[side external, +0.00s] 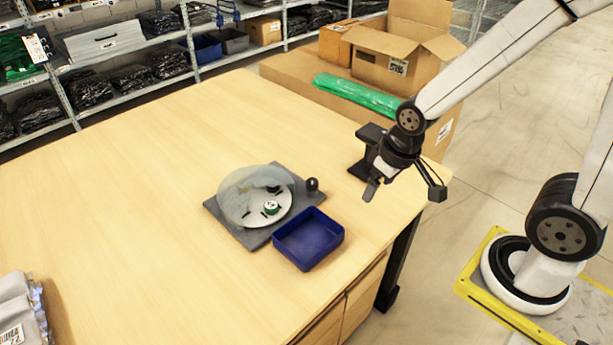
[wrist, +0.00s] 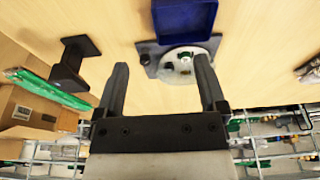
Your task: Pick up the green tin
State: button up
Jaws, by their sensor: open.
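The green tin (side external: 271,208), small and round with a pale marked top, sits on a white round plate (side external: 251,217) on a flat grey base (side external: 252,240). A clear, tilted cover (side external: 238,190) stands over the back left of the plate; the tin shows at its front right edge. Several small dark pieces share the plate. My gripper (side external: 371,188) is open and empty, above the table's right side, well to the right of the tin and apart from it. In the wrist view the tin (wrist: 185,59) shows small, beyond my open fingers (wrist: 160,70).
An empty-looking blue tray (side external: 308,240) stands just in front of the base. A short black knob (side external: 312,185) rises at the base's right corner. A black stand (wrist: 75,62) is near my gripper. Cardboard boxes (side external: 385,60) are behind. The table's left side is mostly clear.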

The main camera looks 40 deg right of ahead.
jog(key=shift+o, duration=0.5)
jog(key=m+y, duration=0.4)
jog(key=m, duration=2)
send_near(272, 205)
jog(key=shift+w+a+f+m, duration=0.3)
jog(key=shift+f, duration=0.3)
jog(key=shift+x, duration=1.3)
jog(key=shift+f, duration=0.1)
